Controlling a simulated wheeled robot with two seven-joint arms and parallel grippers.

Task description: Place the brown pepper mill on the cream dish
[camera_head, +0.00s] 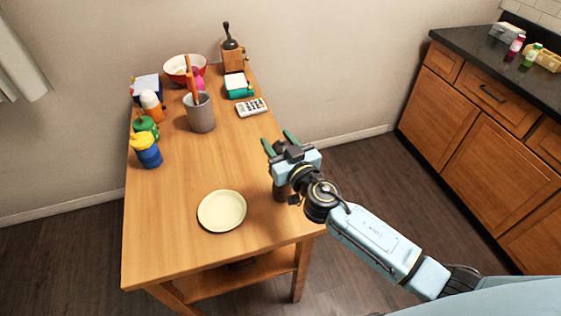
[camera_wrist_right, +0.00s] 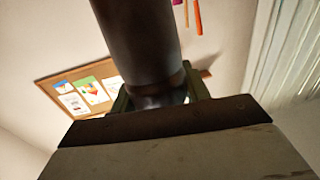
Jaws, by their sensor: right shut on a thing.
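The cream dish (camera_head: 222,211) is a round shallow plate lying empty near the front of the wooden table. The brown pepper mill (camera_wrist_right: 138,45) is a dark cylinder held in my right gripper (camera_head: 279,141), and it fills the upper middle of the right wrist view. In the head view only a dark lower part of the mill (camera_head: 280,193) shows below the gripper, to the right of the dish. The gripper hides the rest. I cannot tell whether the mill's bottom touches the table. My left gripper is out of view.
The wooden table (camera_head: 180,187) is clear around the dish. Farther back stand a grey utensil cup (camera_head: 201,115), a blue-and-yellow cup (camera_head: 147,153), a green container (camera_head: 145,127), a white calculator-like object (camera_head: 251,107), a red-rimmed bowl (camera_head: 177,70) and a coffee grinder (camera_head: 234,56).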

